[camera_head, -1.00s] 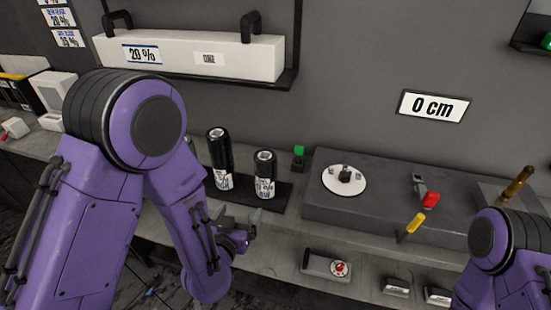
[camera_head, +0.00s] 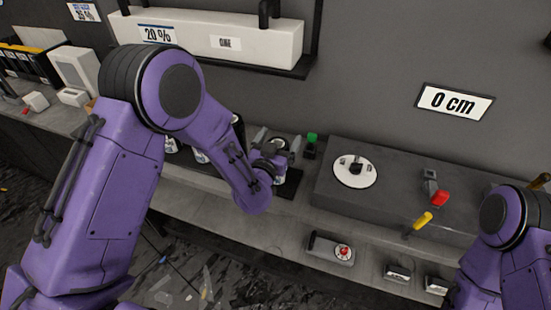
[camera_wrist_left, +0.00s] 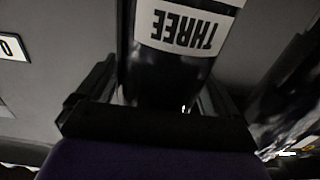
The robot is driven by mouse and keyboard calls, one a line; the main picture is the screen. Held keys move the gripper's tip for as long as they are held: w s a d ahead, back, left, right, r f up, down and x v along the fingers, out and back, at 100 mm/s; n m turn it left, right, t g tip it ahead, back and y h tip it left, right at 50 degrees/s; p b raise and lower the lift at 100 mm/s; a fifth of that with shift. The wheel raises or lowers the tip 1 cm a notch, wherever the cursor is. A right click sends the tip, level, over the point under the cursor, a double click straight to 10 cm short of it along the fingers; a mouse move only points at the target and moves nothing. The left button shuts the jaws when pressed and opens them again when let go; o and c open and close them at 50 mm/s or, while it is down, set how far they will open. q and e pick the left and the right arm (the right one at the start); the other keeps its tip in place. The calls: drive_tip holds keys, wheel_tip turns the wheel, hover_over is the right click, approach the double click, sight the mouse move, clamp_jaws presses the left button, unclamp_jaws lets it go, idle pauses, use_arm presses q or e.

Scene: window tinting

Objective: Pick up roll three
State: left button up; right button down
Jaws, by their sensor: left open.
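Roll three is a black cylinder with a white label reading THREE, upside down in the left wrist view (camera_wrist_left: 170,75). In the head view roll three (camera_head: 280,176) stands on the dark holder, partly hidden by my left gripper (camera_head: 278,146). My left gripper is open, with its fingers on either side of the roll. In the left wrist view the roll lies between the two fingers (camera_wrist_left: 160,98); I cannot tell whether they touch it. My right arm shows at the lower right of the head view, but its gripper is out of view.
Another dark roll (camera_head: 239,128) stands to the left, mostly behind my left arm. A green-topped switch (camera_head: 312,142) is close to the gripper's right. A grey machine block (camera_head: 385,195) with a white disc (camera_head: 354,170) stands further right. A white box (camera_head: 215,38) hangs above.

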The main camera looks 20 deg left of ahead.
use_arm(q)
drive_tip(key=shift+d, duration=0.1)
drive_tip(key=c, duration=1.5)
drive_tip(key=shift+c, duration=0.8)
drive_tip(key=shift+r, duration=0.15)
